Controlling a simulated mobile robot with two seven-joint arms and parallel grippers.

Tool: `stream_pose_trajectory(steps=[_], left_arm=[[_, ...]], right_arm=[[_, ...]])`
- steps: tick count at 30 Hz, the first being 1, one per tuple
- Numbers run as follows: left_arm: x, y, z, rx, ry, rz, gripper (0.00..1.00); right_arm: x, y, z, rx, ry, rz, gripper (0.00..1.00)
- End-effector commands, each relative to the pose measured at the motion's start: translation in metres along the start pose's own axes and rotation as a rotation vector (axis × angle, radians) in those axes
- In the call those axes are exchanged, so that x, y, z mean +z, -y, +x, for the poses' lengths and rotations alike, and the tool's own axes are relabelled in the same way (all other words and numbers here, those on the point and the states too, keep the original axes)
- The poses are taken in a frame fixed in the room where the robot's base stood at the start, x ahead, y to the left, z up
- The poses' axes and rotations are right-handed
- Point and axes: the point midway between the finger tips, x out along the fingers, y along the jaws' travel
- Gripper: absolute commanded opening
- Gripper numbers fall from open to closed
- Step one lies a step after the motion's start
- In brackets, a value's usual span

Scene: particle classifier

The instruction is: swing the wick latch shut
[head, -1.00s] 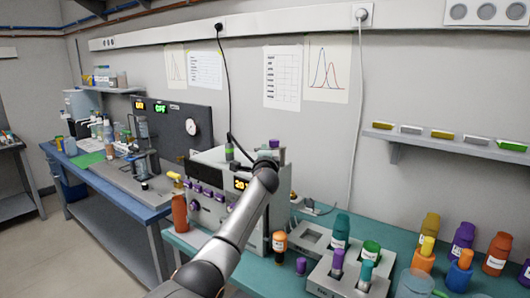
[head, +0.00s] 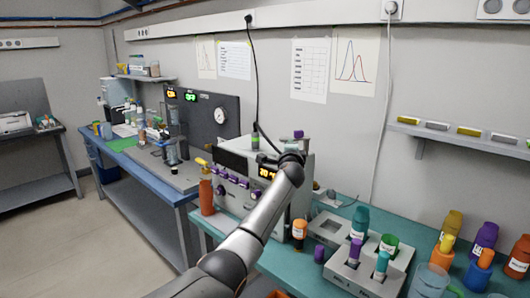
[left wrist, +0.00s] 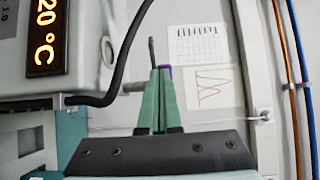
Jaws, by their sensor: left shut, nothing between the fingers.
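The particle classifier (head: 230,185) is a pale box with purple knobs and an orange display, on the teal bench. Its 20 °C display (left wrist: 46,38) also shows in the left wrist view. My left arm crosses the classifier's right side in the head view, and its wrist hides the fingers there. In the left wrist view my left gripper (left wrist: 158,72) is shut and empty, its green fingers together. A grey rod (left wrist: 132,87) and a purple part (left wrist: 167,70) show by the fingertips; contact is unclear. I cannot tell which part is the wick latch. My right gripper is out of view.
A black hose (left wrist: 118,75) loops beside the fingers. On the bench, an orange bottle (head: 206,197) stands left of the classifier, and a grey rack (head: 350,272) with vials stands to its right. A shelf (head: 460,138) hangs on the wall.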

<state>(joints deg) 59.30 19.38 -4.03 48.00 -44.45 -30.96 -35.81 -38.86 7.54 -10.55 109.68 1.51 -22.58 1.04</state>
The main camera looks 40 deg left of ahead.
Motion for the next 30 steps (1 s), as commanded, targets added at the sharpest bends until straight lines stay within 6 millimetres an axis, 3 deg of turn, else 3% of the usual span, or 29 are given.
stream_pose_trajectory(steps=[19,30], left_arm=[[0.073,-0.002,-0.041,0.0,-0.002,0.003,0.0],[0.086,-0.001,-0.05,0.002,-0.004,0.001,0.0]], right_arm=[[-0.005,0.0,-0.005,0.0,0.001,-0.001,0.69],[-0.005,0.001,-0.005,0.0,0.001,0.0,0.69]])
